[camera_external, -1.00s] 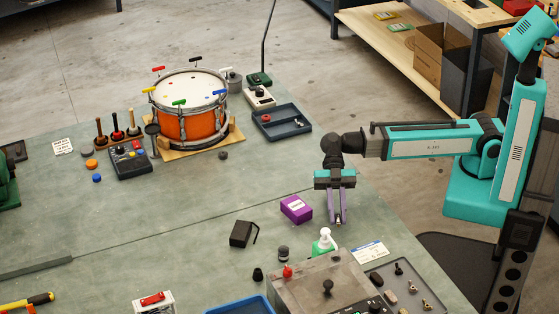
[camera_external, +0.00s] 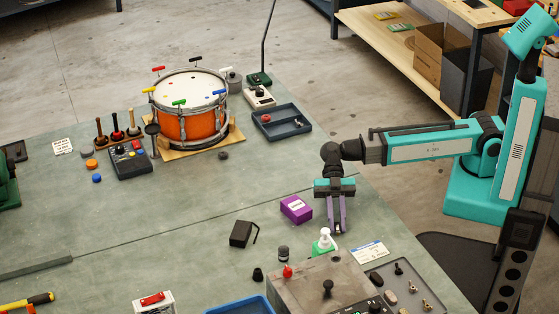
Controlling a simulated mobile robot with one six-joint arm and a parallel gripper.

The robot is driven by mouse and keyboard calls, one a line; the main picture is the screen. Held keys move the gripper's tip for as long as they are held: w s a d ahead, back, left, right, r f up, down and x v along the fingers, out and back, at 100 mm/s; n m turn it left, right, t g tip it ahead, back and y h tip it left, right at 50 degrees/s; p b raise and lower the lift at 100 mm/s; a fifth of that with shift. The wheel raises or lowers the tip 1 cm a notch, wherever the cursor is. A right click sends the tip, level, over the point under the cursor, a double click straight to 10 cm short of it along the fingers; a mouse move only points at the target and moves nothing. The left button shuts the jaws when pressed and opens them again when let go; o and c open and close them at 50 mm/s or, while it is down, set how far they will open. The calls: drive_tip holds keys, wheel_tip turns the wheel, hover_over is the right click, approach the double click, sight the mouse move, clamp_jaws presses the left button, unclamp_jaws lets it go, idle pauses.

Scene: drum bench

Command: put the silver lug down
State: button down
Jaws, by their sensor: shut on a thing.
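My gripper (camera_external: 336,229) points down over the right part of the green bench, with its purple-grey fingers close together. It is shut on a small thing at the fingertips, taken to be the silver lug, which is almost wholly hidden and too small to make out. The fingertips are just behind the white-and-green bottle (camera_external: 324,243) and to the right of the purple box (camera_external: 296,209). I cannot tell whether the held thing touches the bench.
A grey machine with a red knob (camera_external: 287,271) stands in front. A dark tray (camera_external: 411,276) with several small parts lies right of it, below a white card (camera_external: 369,251). The orange drum (camera_external: 184,126) and a blue-grey tray (camera_external: 292,125) are farther back.

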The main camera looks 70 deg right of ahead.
drive_tip(key=shift+f, duration=0.1)
drive_tip(key=c, duration=1.6)
unclamp_jaws()
drive_tip(key=shift+c, duration=0.2)
drive_tip(key=shift+r, duration=0.2)
drive_tip(key=b+v, duration=0.1)
drive_tip(key=v, duration=1.1)
drive_tip(key=shift+a, duration=0.15)
